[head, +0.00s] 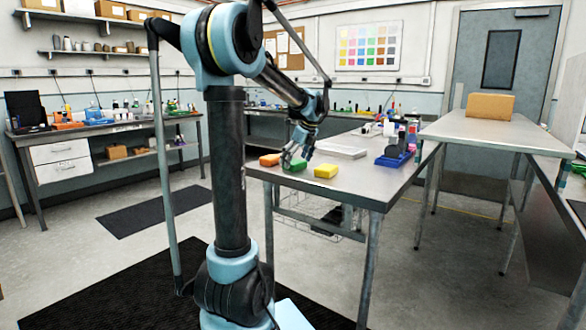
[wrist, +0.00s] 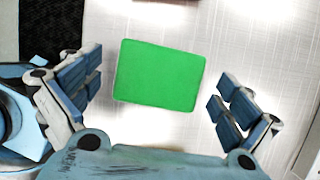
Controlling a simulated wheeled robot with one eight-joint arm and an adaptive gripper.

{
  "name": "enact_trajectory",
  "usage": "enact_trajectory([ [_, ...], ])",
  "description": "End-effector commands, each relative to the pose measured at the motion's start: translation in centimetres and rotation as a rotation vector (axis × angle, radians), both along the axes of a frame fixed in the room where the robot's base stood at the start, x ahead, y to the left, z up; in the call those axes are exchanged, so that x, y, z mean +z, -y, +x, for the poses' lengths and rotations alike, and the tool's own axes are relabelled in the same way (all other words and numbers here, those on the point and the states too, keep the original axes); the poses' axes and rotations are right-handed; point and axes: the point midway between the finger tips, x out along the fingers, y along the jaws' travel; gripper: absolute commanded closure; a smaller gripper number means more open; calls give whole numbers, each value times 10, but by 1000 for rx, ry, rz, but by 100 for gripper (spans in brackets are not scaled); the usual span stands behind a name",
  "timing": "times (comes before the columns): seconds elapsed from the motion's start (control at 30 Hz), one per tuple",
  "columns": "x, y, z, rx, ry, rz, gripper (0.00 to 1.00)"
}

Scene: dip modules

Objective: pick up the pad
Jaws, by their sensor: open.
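A green pad (wrist: 159,76) lies flat on the metal table, slightly turned, in the wrist view. My gripper (wrist: 158,95) is open, with one finger to the left of the pad and one to the right, both apart from it. In the head view the green pad (head: 294,165) is on the near table, partly behind my gripper (head: 290,155), which is low over it. An orange block (head: 269,160) lies to its left and a yellow block (head: 326,171) to its right. The task does not say which pad is meant.
The metal table (head: 365,178) also holds a white tray (head: 341,150) and a blue holder (head: 393,160) with items further right. A cardboard box (head: 490,106) stands on the higher table at the right. Bare tabletop surrounds the green pad in the wrist view.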

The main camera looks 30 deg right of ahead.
Motion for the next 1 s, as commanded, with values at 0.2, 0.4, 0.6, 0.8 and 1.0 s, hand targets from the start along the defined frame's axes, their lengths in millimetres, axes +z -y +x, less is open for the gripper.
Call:
enact_trajectory([
  [0.2,0,0,0,0,0,0,13],
  [0.4,0,0,0,0,0,0,42],
  [0.6,0,0,0,0,0,0,42],
  [0.8,5,0,0,0,0,0,42],
  [1.0,33,-1,0,0,0,0,42],
])
